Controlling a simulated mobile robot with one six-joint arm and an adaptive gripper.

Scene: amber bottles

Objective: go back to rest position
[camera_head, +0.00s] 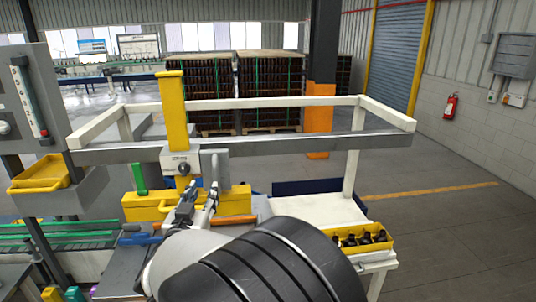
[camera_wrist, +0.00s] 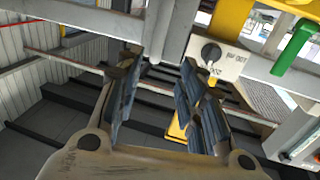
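My gripper (camera_head: 200,196) is in the middle of the head view, at the end of my arm, in front of a grey block with a black knob (camera_head: 184,169) below a yellow upright post (camera_head: 171,110). In the wrist view my gripper (camera_wrist: 162,68) has its two dark-padded fingers apart, with nothing between them. The plate with the black knob (camera_wrist: 211,53) shows just beyond the right finger. I cannot tell the exact distance between fingers and plate.
A white and grey frame rail (camera_head: 290,143) spans behind my gripper. A yellow crate of dark bottles (camera_head: 340,252) sits on the white table (camera_head: 310,211) at right. A yellow bin (camera_head: 40,175) hangs at left. Open floor (camera_head: 440,215) lies to the right.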

